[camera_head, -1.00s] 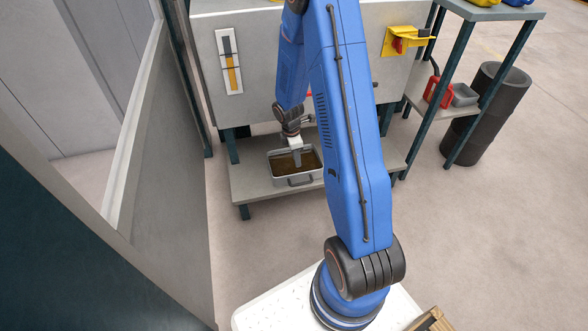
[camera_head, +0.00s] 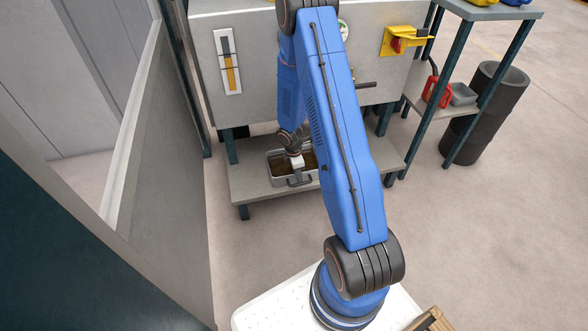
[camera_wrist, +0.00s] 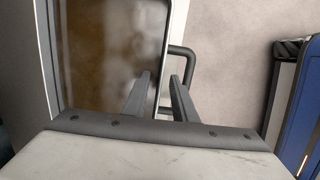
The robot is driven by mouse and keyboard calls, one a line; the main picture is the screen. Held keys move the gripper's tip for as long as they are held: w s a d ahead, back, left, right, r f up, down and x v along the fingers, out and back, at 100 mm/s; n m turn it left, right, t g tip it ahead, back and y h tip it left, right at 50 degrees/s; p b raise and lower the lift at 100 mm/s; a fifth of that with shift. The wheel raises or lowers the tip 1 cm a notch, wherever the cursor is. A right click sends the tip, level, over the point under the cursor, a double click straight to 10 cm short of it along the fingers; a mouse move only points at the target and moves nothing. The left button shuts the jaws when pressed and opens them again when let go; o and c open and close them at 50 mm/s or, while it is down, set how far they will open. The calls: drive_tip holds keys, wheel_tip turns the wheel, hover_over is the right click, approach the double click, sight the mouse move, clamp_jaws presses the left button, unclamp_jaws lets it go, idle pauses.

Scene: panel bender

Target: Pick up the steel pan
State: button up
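The steel pan (camera_head: 274,171) is a rectangular metal tray with brown liquid in it and a bar handle on its near side. It sits on the low shelf under the grey machine. My gripper (camera_head: 298,170) reaches down at the pan's near rim. In the wrist view the pan (camera_wrist: 61,60) fills the left side, its handle (camera_wrist: 188,58) sticking out from the rim. My gripper's two fingers (camera_wrist: 166,98) are apart, one on each side of the pan's rim, the right one near the handle. A gap shows between the fingers and the rim. The fingertips are partly hidden in the head view.
The low shelf (camera_head: 243,190) has bare room around the pan. The machine's grey body (camera_head: 277,95) hangs above it. A side table (camera_head: 497,13), a red can (camera_head: 438,92) and a dark bin (camera_head: 492,105) stand to the right. A grey panel (camera_head: 160,130) stands to the left.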

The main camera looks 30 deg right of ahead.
drive_tip(key=shift+f, duration=0.7)
clamp_jaws()
drive_tip(key=shift+d, duration=0.1)
